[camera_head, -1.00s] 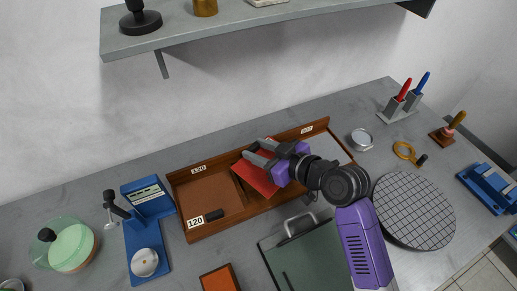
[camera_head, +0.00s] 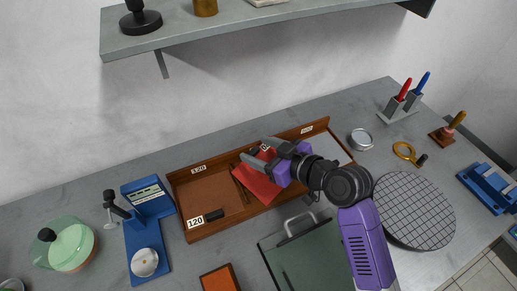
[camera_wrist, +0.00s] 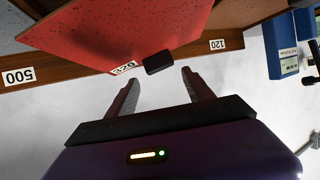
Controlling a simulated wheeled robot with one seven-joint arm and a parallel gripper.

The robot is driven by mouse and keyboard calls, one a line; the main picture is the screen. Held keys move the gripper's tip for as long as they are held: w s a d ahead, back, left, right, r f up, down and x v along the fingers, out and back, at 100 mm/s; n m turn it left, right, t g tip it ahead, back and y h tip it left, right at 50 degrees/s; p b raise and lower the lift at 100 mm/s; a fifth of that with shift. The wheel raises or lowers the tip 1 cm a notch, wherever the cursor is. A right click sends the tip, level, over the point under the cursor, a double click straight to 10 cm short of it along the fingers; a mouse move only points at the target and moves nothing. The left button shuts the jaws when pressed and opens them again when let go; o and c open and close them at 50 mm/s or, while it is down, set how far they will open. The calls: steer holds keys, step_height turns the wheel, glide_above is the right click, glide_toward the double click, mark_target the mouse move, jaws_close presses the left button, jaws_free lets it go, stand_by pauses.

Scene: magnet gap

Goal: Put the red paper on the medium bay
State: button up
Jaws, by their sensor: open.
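The red paper (camera_head: 262,190) lies over the middle bay of the brown wooden tray (camera_head: 178,192), skewed to the bay's sides. In the wrist view the red paper (camera_wrist: 125,30) fills the upper middle, with one edge by the 320 label (camera_wrist: 124,68). My gripper (camera_head: 252,148) is open and empty above the tray's back wall, partly covering the paper. In the wrist view its fingertips (camera_wrist: 160,80) are apart, with a small black block (camera_wrist: 158,62) just beyond them at the label. I cannot tell whether the paper lies fully flat.
The right bay's label reads 500 in the wrist view (camera_wrist: 18,76). A green board (camera_head: 310,260) and a round gridded plate (camera_head: 412,210) flank my arm.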

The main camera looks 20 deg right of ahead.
steer(key=b+v, duration=0.1)
steer(key=v, duration=1)
steer(key=shift+s+d, duration=0.15)
steer(key=shift+s, duration=0.05)
steer(key=w+d+r+m+t+h, duration=0.2)
steer(key=d+r+m+t+h, duration=0.1)
steer(key=d+r, duration=0.1)
steer(key=s+d+f+m+t+h, duration=0.1)
steer(key=s+m+h, duration=0.15)
steer(key=s, duration=0.25)
steer(key=s+a+f, duration=0.2)
steer(key=s, duration=0.5)
steer(key=s+a+f+g, duration=0.1)
steer(key=s+a+f, duration=0.1)
steer(key=s, duration=0.6)
steer(key=s+a+f+n, duration=0.1)
steer(key=s+a+f, duration=0.1)
steer(key=s+a, duration=0.2)
steer(key=s, duration=0.3)
steer(key=shift+s+g, duration=0.4)
steer(key=shift+y, duration=0.25)
steer(key=shift+c, duration=0.4)
